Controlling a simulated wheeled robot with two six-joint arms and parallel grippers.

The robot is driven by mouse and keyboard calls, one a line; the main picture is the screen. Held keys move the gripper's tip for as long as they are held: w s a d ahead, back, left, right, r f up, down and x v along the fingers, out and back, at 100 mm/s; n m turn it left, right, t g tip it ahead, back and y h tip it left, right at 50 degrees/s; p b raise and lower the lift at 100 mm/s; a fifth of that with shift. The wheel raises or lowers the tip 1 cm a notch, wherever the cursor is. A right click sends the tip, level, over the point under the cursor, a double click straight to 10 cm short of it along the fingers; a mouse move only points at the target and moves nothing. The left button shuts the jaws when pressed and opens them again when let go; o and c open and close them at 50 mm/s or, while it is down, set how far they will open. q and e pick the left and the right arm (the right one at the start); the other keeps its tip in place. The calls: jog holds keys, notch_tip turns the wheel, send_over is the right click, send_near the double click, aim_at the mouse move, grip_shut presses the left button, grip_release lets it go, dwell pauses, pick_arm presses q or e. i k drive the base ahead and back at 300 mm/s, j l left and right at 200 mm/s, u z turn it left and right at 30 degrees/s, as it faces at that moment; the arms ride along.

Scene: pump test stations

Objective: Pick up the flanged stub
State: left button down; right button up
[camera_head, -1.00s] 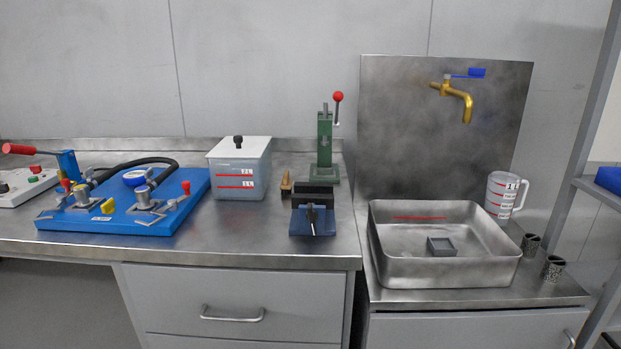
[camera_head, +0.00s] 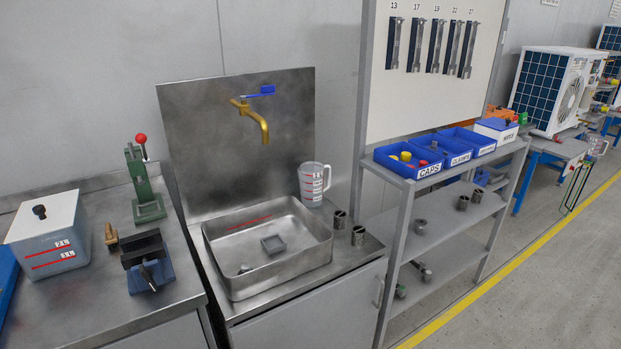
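I cannot tell for certain which piece is the flanged stub. A small grey metal piece (camera_head: 420,226) lies on the middle shelf of the rack, and two dark cylindrical pieces (camera_head: 463,203) (camera_head: 477,195) stand farther along it. More small metal fittings (camera_head: 423,270) lie on the lower shelf. Two dark metal cylinders (camera_head: 340,219) (camera_head: 358,236) stand on the counter right of the sink. A small light piece (camera_head: 245,268) lies in the sink near its left wall. Neither of my grippers is in view.
The steel sink (camera_head: 312,265) holds a grey square block (camera_head: 272,244); a measuring jug (camera_head: 312,184) stands behind. Blue bins, including one labelled CAPS (camera_head: 408,166), line the rack's top. A vise (camera_head: 147,262) stands left. The floor (camera_head: 530,270) right of the rack is open.

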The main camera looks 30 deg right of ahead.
aim_at(420, 223)
jog(key=z, duration=1.8)
jog(key=i+l+u, duration=0.15)
jog(key=u, duration=0.3)
jog(key=l+u, duration=0.3)
jog(key=u, duration=0.15)
jog(key=i+l+u, duration=0.1)
jog(key=l+u, duration=0.15)
jog(key=u, duration=0.2)
